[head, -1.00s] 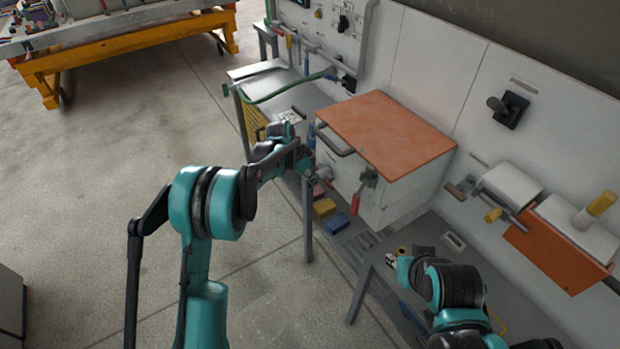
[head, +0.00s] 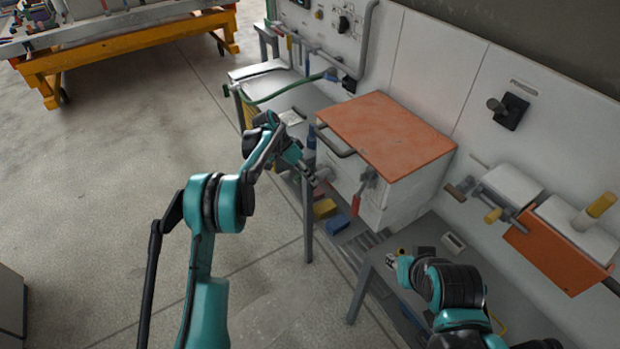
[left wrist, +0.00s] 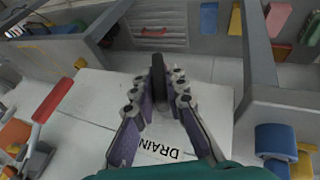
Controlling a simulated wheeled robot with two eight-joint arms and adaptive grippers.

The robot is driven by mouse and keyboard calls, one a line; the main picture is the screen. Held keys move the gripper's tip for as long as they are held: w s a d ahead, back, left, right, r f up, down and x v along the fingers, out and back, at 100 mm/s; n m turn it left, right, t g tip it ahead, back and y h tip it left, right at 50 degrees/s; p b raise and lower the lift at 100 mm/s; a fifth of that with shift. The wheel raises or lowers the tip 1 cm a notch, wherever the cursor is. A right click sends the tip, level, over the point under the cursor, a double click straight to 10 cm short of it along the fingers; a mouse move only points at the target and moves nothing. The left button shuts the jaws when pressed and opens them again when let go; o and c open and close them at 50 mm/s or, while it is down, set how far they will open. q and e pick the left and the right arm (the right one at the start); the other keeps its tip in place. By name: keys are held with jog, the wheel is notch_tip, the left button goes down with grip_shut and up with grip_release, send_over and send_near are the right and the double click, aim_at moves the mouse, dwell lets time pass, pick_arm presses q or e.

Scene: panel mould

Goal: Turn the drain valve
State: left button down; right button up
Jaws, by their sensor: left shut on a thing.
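My left gripper (head: 314,180) is at the front of the white box with the orange top (head: 386,128), by its left side. In the left wrist view, the fingers of my left gripper (left wrist: 158,82) are shut on a dark, narrow handle (left wrist: 157,66), which I take to be the drain valve. The word DRAIN shows upside down on the white face behind the fingers. The valve's body is mostly hidden by the fingers. My right gripper (head: 392,262) is low over the grey bench at the right, away from the valve; its fingers are too small to judge.
A red-handled lever (head: 357,201) hangs on the box front, right of my left gripper; it also shows in the left wrist view (left wrist: 53,99). A dark bar handle (head: 336,143) sticks out above. Yellow (head: 325,207) and blue (head: 338,223) blocks lie below. Open floor is at the left.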

pick_arm(q)
jog(key=shift+w+a+f+g+h, duration=0.1)
jog(key=shift+g+h, duration=0.5)
jog(key=shift+g, duration=0.2)
jog(key=c, duration=1.6)
grip_release()
jog(key=shift+o, duration=0.2)
jog(key=v, duration=0.7)
jog(key=shift+a, duration=0.2)
jog(key=shift+w, duration=0.1)
